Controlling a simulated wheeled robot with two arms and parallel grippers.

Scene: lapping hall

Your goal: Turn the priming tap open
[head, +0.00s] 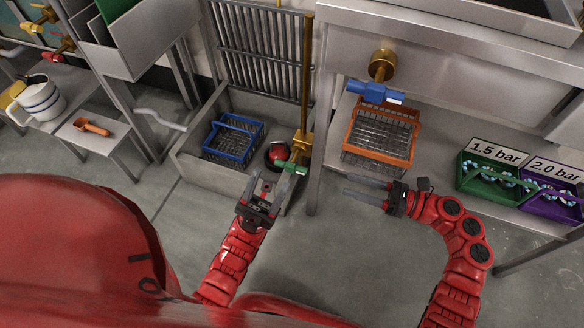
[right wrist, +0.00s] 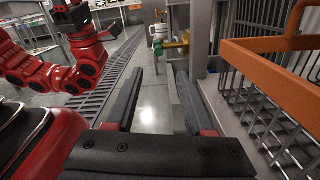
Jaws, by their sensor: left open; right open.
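A brass tap (head: 302,143) with a green lever (head: 291,168) sits low on an upright brass pipe. It also shows in the right wrist view, its green lever (right wrist: 173,43) pointing sideways. Another tap, with a blue lever (head: 375,92), hangs from a brass fitting (head: 383,65) above the orange basket. I cannot tell from labels which is the priming tap. My left gripper (head: 268,184) is open and empty just below and left of the green lever; contact is unclear. My right gripper (head: 347,188) is open and empty, in front of the orange basket, its fingers pointing left.
An orange wire basket (head: 352,152) stands beneath the blue lever. A blue basket (head: 207,151) and a red round object (head: 278,155) sit in the grey trough (head: 188,155). Green (head: 465,183) and purple (head: 535,204) bins stand right. A table leg (head: 318,170) stands between my grippers.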

